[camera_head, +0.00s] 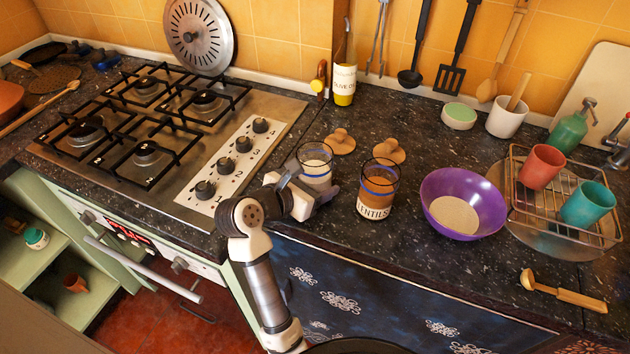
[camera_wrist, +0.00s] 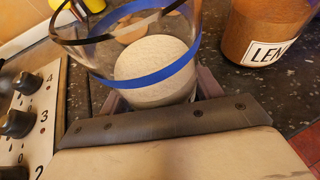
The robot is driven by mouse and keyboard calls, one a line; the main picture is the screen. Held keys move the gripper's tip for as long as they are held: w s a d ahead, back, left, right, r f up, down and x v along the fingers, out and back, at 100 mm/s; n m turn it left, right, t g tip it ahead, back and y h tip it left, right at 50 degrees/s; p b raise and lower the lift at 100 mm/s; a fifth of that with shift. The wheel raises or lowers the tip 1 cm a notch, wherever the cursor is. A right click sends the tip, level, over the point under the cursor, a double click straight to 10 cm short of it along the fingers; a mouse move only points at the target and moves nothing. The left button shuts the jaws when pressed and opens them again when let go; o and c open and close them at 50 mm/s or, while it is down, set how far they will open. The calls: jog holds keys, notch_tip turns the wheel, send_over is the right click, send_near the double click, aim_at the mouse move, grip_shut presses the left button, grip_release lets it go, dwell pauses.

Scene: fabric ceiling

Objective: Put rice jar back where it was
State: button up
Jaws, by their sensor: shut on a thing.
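The rice jar (camera_head: 315,172) is clear glass with a blue band and white grains inside, and it stands upright at the counter's front part, right of the stove. It fills the upper middle of the wrist view (camera_wrist: 160,85). My gripper (camera_head: 312,190) is shut on the lower part of the jar, reaching in from the front left. In the wrist view the fingers lie on both sides of the jar's base. Whether the base touches the counter is hidden by my gripper. The lentils jar (camera_head: 376,197) stands close to its right, open and filled with brown lentils.
Two wooden lids (camera_head: 340,141) (camera_head: 389,150) lie behind the jars. A purple bowl (camera_head: 463,203) with pale grains is right of the lentils. The gas stove (camera_head: 150,140) is left, an olive oil bottle (camera_head: 344,75) behind. A dish rack (camera_head: 560,195) and wooden scoop (camera_head: 563,291) are right.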

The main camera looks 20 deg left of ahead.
jog(key=shift+f, duration=0.15)
jog(key=o, duration=1.3)
